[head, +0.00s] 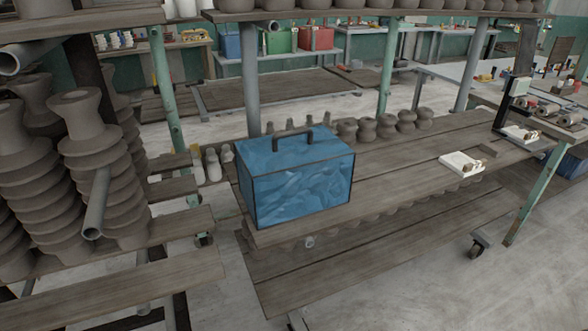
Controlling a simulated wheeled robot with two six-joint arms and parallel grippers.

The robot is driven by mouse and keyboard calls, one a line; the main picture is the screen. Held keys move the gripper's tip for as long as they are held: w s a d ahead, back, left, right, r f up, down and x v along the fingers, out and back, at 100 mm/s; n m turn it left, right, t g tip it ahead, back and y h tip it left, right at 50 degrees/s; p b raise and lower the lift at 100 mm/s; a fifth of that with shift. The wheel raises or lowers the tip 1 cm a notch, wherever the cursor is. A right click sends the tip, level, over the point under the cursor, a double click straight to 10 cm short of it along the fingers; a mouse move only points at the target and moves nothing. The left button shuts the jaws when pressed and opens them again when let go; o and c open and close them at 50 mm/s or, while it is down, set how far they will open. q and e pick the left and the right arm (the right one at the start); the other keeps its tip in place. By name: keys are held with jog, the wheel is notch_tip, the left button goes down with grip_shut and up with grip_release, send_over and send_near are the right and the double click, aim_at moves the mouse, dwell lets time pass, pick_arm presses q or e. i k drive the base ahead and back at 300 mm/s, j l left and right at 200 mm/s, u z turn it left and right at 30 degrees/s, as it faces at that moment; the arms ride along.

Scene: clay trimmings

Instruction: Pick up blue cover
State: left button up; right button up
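A blue box-shaped cover (298,182) with dark edges stands upright on the wooden plank shelf in the middle of the head view. A dark handle (292,139) arches over its top. Neither of my grippers is in the head view, and nothing is seen touching the cover.
Several grey clay pieces (386,126) stand in a row behind the cover. A white block (462,164) sits on the planks (400,174) to the right. Tall stacked clay insulators (98,165) fill the left rack. The planks right of the cover are mostly clear.

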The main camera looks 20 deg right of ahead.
aim_at(288, 175)
jog(key=i+l, duration=0.1)
jog(key=l, duration=0.3)
jog(key=i+l, duration=0.1)
jog(key=l, duration=0.7)
jog(key=i+u, duration=0.05)
